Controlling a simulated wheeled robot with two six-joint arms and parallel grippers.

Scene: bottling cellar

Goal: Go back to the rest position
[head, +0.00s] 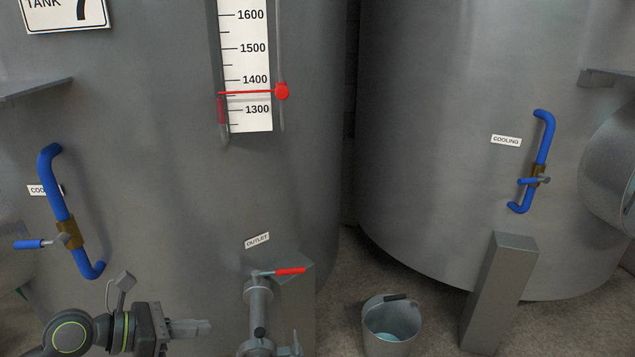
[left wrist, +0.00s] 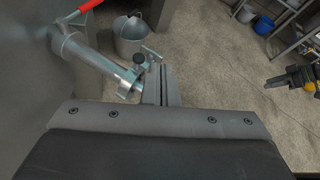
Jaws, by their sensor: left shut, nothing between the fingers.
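My left gripper (head: 190,328) is at the lower left of the head view, shut and empty, pointing right toward the outlet pipe. In the left wrist view its shut fingers (left wrist: 160,85) show in the middle, and the outlet pipe (left wrist: 95,58) lies just to their left. In the head view the outlet pipe (head: 259,310) stands to the right of the fingertips with a gap between. Its red lever (head: 290,271) points right. My right gripper is not in the head view.
A metal bucket (head: 391,335) with liquid stands on the floor beside a grey post (head: 498,290). Two large tanks fill the back, with blue cooling pipes (head: 57,200) on the left one. In the left wrist view, open floor (left wrist: 215,80) and a shelf (left wrist: 285,20) lie to the right.

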